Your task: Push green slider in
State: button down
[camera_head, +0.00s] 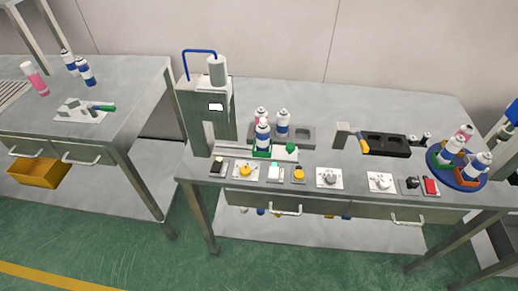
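A green slider (277,150) appears on a pale rail at the front of the grey crimping machine on the middle table. A white and blue can (262,138) stands upright at the green part and hides some of it. The pale rail reaches right, past the green part. How far in the slider sits is too small to tell. The crimping machine (205,110) is a tall grey box with a white cylinder and a blue hose on top. My gripper is not in view.
Two more cans (283,122) stand behind in a grey holder. Buttons and knobs (329,178) line the table's front. A black tray (386,144) and a blue turntable (440,178) with cans are at right. The left table holds cans and a green-handled device (100,107).

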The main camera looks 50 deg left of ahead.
aim_at(288, 153)
jog(key=u, duration=1.8)
jog(key=i+j, duration=0.15)
jog(key=i, duration=0.3)
jog(key=i+j, duration=0.15)
jog(key=i, duration=0.25)
